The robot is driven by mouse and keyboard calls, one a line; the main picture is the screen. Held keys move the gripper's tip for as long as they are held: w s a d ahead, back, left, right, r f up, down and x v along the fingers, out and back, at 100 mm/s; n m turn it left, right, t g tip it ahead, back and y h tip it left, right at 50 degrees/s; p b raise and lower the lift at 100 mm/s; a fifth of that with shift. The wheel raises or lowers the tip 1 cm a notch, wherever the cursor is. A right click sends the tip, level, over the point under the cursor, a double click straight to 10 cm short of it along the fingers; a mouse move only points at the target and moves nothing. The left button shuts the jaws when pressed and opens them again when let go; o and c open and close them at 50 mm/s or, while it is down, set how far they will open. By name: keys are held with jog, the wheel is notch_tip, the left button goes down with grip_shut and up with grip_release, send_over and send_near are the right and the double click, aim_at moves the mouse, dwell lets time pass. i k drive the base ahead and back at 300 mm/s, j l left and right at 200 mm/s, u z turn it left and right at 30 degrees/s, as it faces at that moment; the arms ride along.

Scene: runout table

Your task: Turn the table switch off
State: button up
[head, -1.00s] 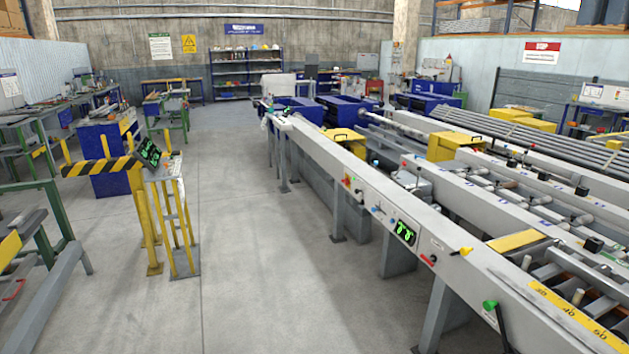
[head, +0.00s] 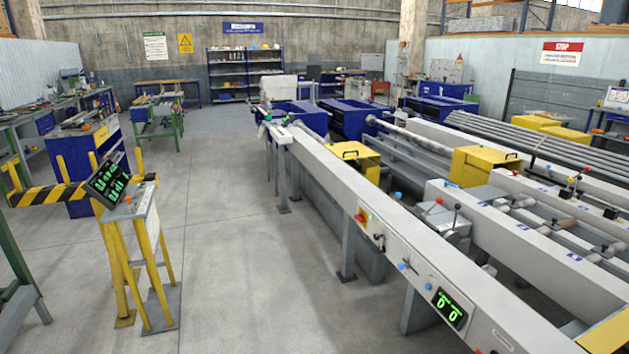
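The runout table (head: 331,181) runs from the back centre to the front right, with a long grey side rail. My gripper is not in view.
A yellow-legged stand (head: 140,250) with a green-lit display (head: 108,184) and a striped barrier (head: 46,195) stands at the left. Clear grey floor (head: 235,240) lies between it and the table. A blue cabinet (head: 82,165) stands behind the barrier.

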aim_at(360, 218)
jog(key=i, duration=2.05)
jog(key=i+u, duration=0.15)
jog(key=i, duration=0.3)
jog(key=i+l+u, duration=0.15)
jog(key=i, duration=0.3)
jog(key=i+l+u, duration=0.15)
jog(key=i, duration=0.3)
